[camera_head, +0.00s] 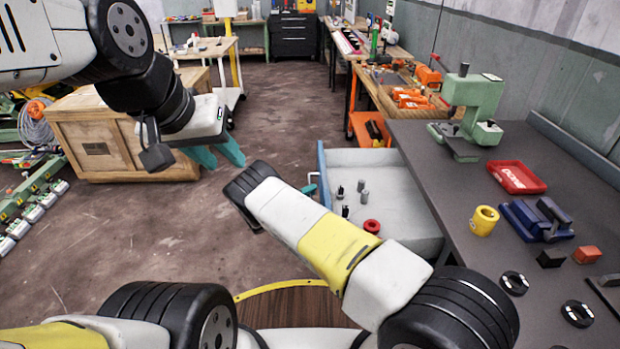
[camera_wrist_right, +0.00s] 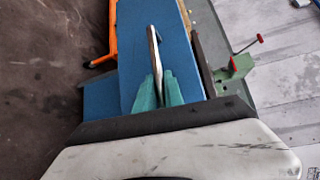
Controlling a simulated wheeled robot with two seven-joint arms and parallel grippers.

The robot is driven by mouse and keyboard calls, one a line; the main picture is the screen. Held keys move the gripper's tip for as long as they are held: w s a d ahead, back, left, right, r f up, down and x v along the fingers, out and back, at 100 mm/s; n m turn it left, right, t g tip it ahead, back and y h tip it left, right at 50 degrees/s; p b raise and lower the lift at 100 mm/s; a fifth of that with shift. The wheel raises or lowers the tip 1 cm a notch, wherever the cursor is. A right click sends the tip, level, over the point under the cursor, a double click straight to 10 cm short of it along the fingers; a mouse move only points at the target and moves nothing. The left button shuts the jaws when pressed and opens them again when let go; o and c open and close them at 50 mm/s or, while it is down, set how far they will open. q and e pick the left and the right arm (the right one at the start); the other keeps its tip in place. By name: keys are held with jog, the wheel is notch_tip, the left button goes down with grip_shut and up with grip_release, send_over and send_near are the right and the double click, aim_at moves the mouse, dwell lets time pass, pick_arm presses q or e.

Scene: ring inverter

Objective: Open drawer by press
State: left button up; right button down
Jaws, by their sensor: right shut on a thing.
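The drawer (camera_head: 385,180) stands pulled out from under the grey workbench, its pale inside showing and its blue front facing left. The green press (camera_head: 473,105) stands on the bench behind it. In the right wrist view, my right gripper (camera_wrist_right: 155,88) is shut on the metal handle (camera_wrist_right: 153,45) of the blue drawer front (camera_wrist_right: 178,50). In the head view, my right forearm hides most of this gripper, and a teal bit (camera_head: 310,188) shows at the drawer front. My left gripper (camera_head: 218,154) hangs open and empty over the floor, away from the drawer.
The drawer holds a red ring (camera_head: 372,226) and several small cylinders. A wooden crate (camera_head: 120,140) stands left. Floor before the drawer is clear.

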jog(key=shift+s+f, duration=0.1)
jog(key=c, duration=1.5)
grip_release()
jog(key=shift+o, duration=0.2)
jog(key=v, duration=0.7)
jog(key=shift+s+a, duration=0.25)
jog(key=shift+a, duration=0.05)
